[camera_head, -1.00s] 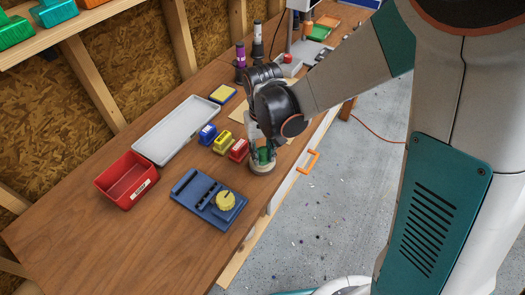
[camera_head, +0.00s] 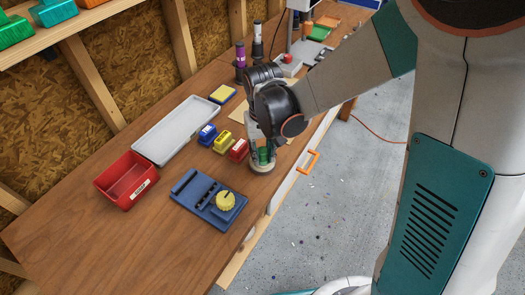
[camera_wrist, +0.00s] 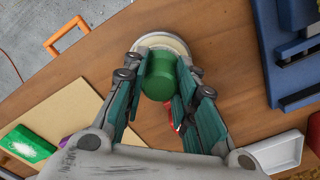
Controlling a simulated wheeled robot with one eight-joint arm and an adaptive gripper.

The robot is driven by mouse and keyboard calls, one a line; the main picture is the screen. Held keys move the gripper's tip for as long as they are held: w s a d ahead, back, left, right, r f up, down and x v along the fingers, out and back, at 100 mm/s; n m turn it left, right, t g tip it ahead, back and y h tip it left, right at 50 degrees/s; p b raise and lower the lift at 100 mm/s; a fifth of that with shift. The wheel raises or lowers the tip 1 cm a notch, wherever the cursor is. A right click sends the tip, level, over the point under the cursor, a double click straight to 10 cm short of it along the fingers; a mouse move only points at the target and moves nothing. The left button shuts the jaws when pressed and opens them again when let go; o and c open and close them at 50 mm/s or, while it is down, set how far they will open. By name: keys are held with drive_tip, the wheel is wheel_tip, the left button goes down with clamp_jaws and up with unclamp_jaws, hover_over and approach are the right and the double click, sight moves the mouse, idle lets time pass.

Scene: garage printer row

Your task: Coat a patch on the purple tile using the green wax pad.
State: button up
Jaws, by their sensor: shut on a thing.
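The green wax pad (camera_wrist: 158,75) is a green cylinder on a wide, round cream base. It also shows in the head view (camera_head: 263,155), near the bench's front edge. My gripper (camera_wrist: 160,84) is shut on it, one finger on each side. I cannot tell whether the cream base touches the bench. No whole purple tile can be made out. A small purple patch (camera_wrist: 66,140) shows beside my left finger in the wrist view, at the edge of a beige board (camera_wrist: 60,108); the rest is hidden by my gripper.
A blue slotted holder with a yellow knob (camera_head: 225,201) stands left of my gripper. Red (camera_head: 239,150), yellow (camera_head: 223,142) and blue (camera_head: 207,134) blocks sit just behind. A red bin (camera_head: 125,181) and grey tray (camera_head: 176,128) lie further left. The bench's near left is bare.

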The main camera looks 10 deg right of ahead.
sight(263, 151)
drive_tip(key=shift+r+p, duration=2.35)
drive_tip(key=shift+r, duration=1.2)
drive_tip(key=shift+f, duration=0.1)
